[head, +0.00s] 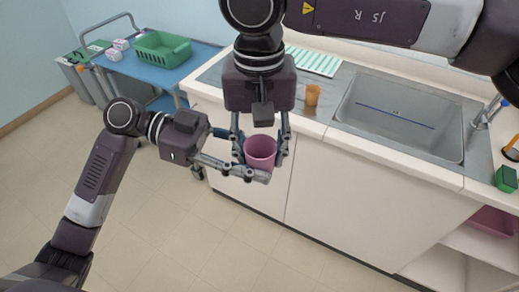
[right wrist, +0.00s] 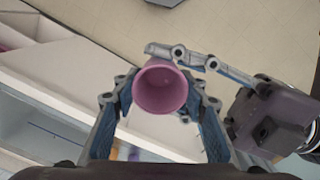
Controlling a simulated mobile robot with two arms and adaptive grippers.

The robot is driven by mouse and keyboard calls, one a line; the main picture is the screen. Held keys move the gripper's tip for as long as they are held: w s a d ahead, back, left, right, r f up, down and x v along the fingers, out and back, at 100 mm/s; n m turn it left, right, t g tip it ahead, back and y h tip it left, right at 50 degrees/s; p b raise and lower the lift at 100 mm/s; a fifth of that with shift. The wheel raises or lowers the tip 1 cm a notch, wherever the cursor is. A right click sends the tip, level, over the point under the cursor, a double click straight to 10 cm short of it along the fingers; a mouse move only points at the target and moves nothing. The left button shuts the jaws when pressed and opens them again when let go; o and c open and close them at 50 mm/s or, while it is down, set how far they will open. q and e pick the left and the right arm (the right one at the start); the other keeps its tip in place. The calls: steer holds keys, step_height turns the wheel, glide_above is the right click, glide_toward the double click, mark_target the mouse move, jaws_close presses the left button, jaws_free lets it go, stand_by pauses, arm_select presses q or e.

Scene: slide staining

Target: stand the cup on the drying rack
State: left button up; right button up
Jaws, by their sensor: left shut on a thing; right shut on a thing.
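A pink cup (head: 261,152) is held in the air in front of the counter, its open mouth toward the head camera. My right gripper (head: 261,160) reaches down from above and is shut on the cup, one finger on each side. My left gripper (head: 246,163) comes in from the left and is also shut on the cup. In the right wrist view the cup (right wrist: 162,88) sits between my right fingers, and a left finger (right wrist: 185,54) crosses beyond it. A white and green striped rack (head: 315,61) lies at the back of the counter, partly hidden by my right arm.
A green block (head: 506,179) is at the right. A blue trolley (head: 133,73) with a green basket (head: 162,49) stands at the back left. Open floor lies in front.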

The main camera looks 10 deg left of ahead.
arm_select(q)
steer(key=o, duration=1.2)
